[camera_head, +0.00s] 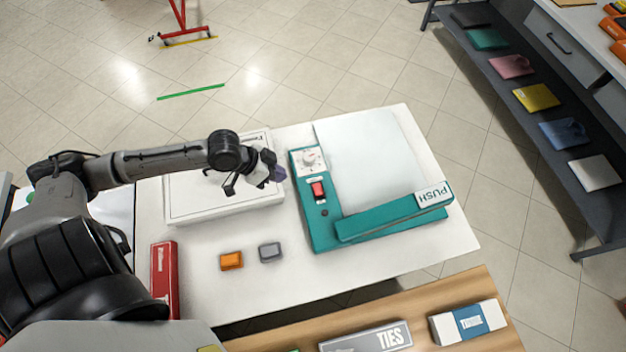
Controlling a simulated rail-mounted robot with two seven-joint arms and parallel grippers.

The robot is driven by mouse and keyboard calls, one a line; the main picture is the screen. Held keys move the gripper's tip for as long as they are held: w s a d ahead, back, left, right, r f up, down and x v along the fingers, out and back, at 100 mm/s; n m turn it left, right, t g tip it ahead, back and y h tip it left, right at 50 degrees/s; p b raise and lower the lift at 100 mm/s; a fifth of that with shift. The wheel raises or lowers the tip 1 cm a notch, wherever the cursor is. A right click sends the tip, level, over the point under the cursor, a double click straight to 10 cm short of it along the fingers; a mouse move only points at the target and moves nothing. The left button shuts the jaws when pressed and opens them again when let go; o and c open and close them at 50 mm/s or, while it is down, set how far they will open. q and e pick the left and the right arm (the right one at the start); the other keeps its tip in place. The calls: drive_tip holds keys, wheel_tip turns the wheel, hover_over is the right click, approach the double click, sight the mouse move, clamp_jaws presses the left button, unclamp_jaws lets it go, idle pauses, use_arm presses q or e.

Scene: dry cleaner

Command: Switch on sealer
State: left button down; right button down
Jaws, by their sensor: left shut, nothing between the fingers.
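The teal sealer (325,235) sits on the right part of the white table (290,293). A red rocker switch (318,190) is on its left panel, below a white dial (311,159). Its arm, marked PUSH (433,195), lies along the front side. A pale sheet (370,160) covers its flat bed. My left gripper (275,174) is shut and empty, just left of the sealer's dial and switch. It looks apart from the switch. Whether the switch is on or off I cannot tell. My right gripper is not in view.
A white flat box (190,207) lies under my left forearm. An orange block (231,261), a grey block (270,252) and a red box (164,275) are on the table's left. A wooden shelf (400,320) with boxes is in front.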

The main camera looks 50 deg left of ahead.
use_arm(q)
drive_tip(key=shift+w+d+r+t+h, duration=0.35)
drive_tip(key=shift+d+r+t+h, duration=0.05)
drive_tip(key=shift+d+r+t, duration=0.15)
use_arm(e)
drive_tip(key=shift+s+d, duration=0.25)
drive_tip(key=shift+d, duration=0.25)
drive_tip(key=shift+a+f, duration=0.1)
